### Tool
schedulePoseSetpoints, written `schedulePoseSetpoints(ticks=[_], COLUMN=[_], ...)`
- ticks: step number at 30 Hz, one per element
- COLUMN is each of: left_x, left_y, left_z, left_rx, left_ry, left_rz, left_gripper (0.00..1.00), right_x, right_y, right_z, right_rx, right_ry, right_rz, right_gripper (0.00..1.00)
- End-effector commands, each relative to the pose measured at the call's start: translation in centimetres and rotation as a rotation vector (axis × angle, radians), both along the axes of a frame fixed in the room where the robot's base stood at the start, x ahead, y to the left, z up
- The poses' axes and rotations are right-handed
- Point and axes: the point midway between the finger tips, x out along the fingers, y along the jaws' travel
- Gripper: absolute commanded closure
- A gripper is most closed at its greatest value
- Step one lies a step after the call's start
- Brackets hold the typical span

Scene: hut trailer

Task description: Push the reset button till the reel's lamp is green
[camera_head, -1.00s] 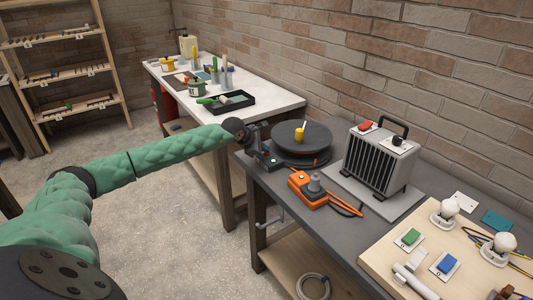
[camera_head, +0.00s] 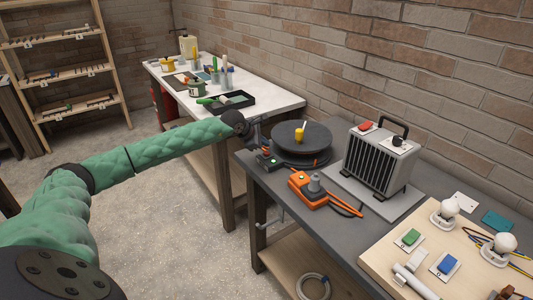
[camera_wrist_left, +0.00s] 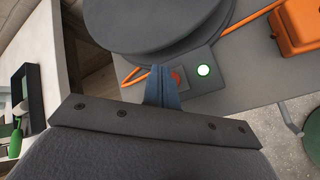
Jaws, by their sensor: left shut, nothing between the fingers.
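The dark cable reel (camera_head: 301,140) with a yellow handle stands at the left end of the grey workbench. At its foot is a small dark switch box (camera_head: 268,161). In the head view my left gripper (camera_head: 257,148) is beside the box. My right gripper is out of view.
An orange tool (camera_head: 308,190) lies in front of the reel, with an orange cable near it. A grey heater (camera_head: 377,160) stands to the right on a pale slab. A white-topped table (camera_head: 270,101) with painting gear stands behind.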

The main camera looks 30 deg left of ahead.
Motion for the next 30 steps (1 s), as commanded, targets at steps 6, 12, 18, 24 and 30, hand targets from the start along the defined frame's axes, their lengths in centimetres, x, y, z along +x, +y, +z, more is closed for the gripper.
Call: schedulePoseSetpoints(ticks=[6,12,18,24,30], left_x=[0.0,0.0,0.0,0.0,0.0], left_y=[0.0,0.0,0.0,0.0,0.0], left_z=[1.8,3.4,3.9,3.8,3.8], left_rx=[0.001,0.000,0.000,0.000,0.000], left_ry=[0.000,0.000,0.002,0.002,0.001], left_rz=[0.000,0.000,0.001,0.001,0.000], left_gripper=[1.00,1.00,1.00,1.00,1.00], right_x=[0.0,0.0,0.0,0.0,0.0], right_y=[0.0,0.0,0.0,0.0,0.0], right_z=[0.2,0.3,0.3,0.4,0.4], right_rx=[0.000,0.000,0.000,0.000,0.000], right_ry=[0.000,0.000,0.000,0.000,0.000], right_rz=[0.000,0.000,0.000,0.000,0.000], right_gripper=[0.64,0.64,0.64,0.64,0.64])
